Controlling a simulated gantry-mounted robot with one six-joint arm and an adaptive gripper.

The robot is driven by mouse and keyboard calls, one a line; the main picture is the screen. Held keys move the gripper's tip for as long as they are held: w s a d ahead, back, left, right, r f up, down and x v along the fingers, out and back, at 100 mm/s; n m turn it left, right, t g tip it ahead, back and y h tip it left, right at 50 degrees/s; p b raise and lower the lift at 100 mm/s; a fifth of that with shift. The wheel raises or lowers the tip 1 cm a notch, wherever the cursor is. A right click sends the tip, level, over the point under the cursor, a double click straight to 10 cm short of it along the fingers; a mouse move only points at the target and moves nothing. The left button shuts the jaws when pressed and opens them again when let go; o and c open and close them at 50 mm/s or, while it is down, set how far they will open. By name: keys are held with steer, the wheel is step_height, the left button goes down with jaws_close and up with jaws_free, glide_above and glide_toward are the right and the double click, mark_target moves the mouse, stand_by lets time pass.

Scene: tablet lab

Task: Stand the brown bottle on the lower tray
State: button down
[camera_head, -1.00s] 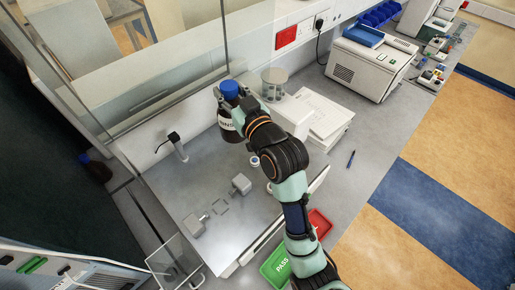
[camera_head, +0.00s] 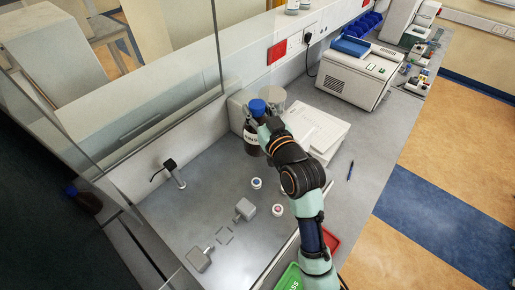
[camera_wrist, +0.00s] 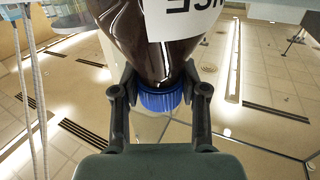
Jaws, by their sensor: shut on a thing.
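The brown bottle (camera_head: 252,143) has a blue cap (camera_head: 257,106) and a white label. In the head view it is upright over the back of the grey bench, left of a white device. My gripper (camera_head: 264,119) is shut on it near the cap. In the wrist view the brown bottle (camera_wrist: 140,28) fills the top, with its blue cap between the fingers of my gripper (camera_wrist: 160,92). I cannot tell whether its base touches anything. A green tray (camera_head: 289,278) marked PASS and a red tray (camera_head: 332,241) lie at the front edge, partly behind my arm. I cannot tell which is the lower tray.
Two small white jars (camera_head: 256,183) and grey blocks (camera_head: 245,208) stand on the bench. Another dark bottle (camera_head: 86,200) is at far left. Glass panels border the left.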

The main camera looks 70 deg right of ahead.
step_height(320, 180, down, 12)
steer(key=shift+f, duration=0.25)
steer(key=shift+f+b, duration=0.15)
steer(key=shift+b, duration=0.2)
steer(key=c, duration=0.6)
jaws_free()
steer(key=shift+f, duration=0.1)
steer(key=shift+r, duration=0.25)
steer(key=b+v, duration=0.2)
steer(key=v, duration=1)
steer(key=shift+f, duration=0.1)
